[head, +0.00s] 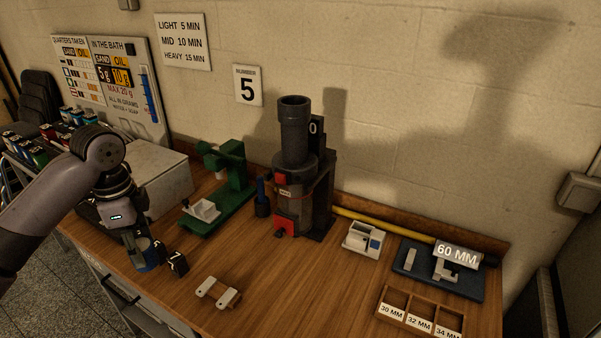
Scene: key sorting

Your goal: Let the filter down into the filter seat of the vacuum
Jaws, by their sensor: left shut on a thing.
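My left gripper (143,246) is at the left front of the workbench, pointing down. It is shut on a small round grey-green thing with a blue lower band (146,258); I cannot tell for sure that this is the filter. The fingers partly hide it, and I cannot tell whether it touches the bench. A tall dark grey cylindrical machine (294,165) with red parts stands upright at the back middle, well apart to the right of my gripper. I cannot tell whether it is the vacuum, and no filter seat can be made out. My right gripper is not in view.
A black block marked 7 (177,262) is close beside the gripper. A green stand (234,178), a pale two-ended piece (217,292), a white box (363,240), a dark blue tray (411,262) and a wooden divided tray (383,305) occupy the bench. Bare wood lies front middle.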

